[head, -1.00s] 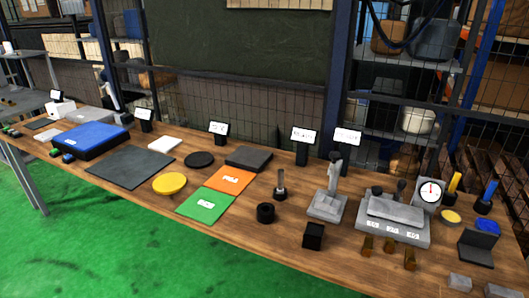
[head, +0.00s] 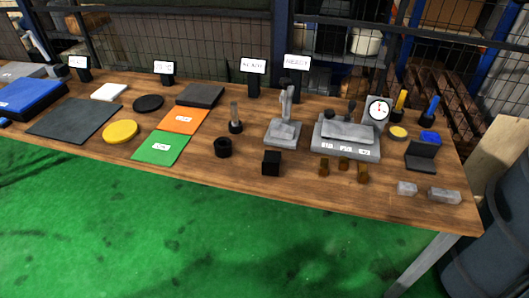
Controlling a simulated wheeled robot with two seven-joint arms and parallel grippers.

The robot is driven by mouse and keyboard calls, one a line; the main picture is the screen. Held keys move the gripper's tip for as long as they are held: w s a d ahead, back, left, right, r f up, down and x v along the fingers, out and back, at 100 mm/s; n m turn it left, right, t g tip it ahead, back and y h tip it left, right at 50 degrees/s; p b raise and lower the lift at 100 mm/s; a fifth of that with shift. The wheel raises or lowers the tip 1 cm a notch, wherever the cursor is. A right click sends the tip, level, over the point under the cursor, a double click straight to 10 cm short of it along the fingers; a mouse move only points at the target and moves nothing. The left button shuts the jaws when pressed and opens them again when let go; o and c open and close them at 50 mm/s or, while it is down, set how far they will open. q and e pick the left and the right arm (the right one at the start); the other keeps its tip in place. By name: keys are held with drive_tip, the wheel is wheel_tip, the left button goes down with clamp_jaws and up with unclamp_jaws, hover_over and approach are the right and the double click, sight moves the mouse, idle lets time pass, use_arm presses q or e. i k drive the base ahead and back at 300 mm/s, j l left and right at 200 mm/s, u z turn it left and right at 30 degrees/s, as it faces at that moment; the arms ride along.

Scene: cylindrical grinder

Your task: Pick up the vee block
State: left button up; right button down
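I cannot tell for certain which object is the vee block. A small black block (head: 271,163) stands on the wooden table (head: 210,185) near its front edge, and its top is too small to show a groove. Two small grey blocks, one (head: 406,188) and a longer one (head: 444,195), lie at the front right corner. A dark angled piece (head: 421,155) with an upright back stands behind them. Neither of my grippers is in view.
A grey fixture (head: 346,137) with a dial gauge (head: 378,110) stands behind several small brass pieces (head: 343,164). A grey stand (head: 283,132) and black ring (head: 223,147) are left of it. Green (head: 160,148) and orange mats lie further left. A dark barrel (head: 495,235) stands right of the table.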

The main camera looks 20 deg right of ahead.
sight(271, 163)
drive_tip(key=i+j, duration=0.15)
drive_tip(key=j, duration=0.15)
drive_tip(key=i+j, duration=0.35)
drive_tip(key=j, duration=0.25)
drive_tip(key=z, duration=1.6)
